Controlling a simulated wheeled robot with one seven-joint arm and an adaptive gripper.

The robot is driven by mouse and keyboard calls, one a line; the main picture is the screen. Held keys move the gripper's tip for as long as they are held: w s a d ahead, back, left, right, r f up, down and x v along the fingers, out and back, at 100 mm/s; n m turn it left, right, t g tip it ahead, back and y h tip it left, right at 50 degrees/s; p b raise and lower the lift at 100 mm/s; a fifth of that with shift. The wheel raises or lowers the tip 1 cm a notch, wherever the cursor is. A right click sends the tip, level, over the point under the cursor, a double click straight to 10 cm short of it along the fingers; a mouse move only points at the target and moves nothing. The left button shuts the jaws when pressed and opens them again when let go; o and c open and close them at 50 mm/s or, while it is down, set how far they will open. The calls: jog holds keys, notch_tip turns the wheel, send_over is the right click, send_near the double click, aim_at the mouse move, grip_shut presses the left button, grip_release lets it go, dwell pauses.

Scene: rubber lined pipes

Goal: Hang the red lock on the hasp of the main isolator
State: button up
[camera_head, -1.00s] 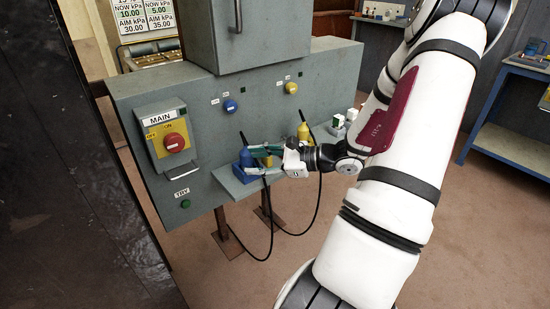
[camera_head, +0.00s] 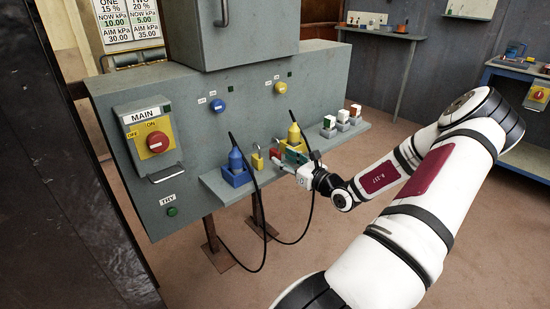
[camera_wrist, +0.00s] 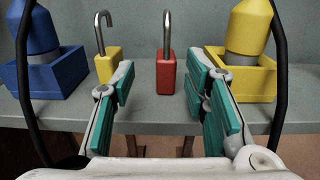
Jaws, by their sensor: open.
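The red lock (camera_wrist: 166,74) stands upright on the grey shelf (camera_wrist: 150,121), its metal shackle pointing up. It also shows in the head view (camera_head: 275,153), partly hidden by my gripper. My gripper (camera_wrist: 164,88) is open and empty, its green-padded fingers spread to the left and right of the red lock, which sits between and just beyond them. The main isolator (camera_head: 150,139) is on the panel at left, with a red knob (camera_head: 158,142) on a yellow plate. A metal loop (camera_head: 165,173), seemingly the hasp, sticks out below the plate.
A yellow lock (camera_wrist: 108,64) stands close by the left finger. A blue plug in its holder (camera_head: 235,170) and a yellow one (camera_head: 294,137) flank the locks, with black cables hanging down. Several small blocks (camera_head: 342,123) stand farther right on the shelf.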

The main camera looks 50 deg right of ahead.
aim_at(280, 154)
jog(key=shift+d+b+x, duration=0.2)
jog(key=shift+b+x, duration=0.35)
jog(key=shift+x, duration=0.95)
jog(key=shift+d+b+x, duration=0.15)
jog(key=shift+b+x, duration=0.35)
jog(key=shift+x, duration=1.05)
jog(key=shift+s+r, duration=0.1)
grip_shut()
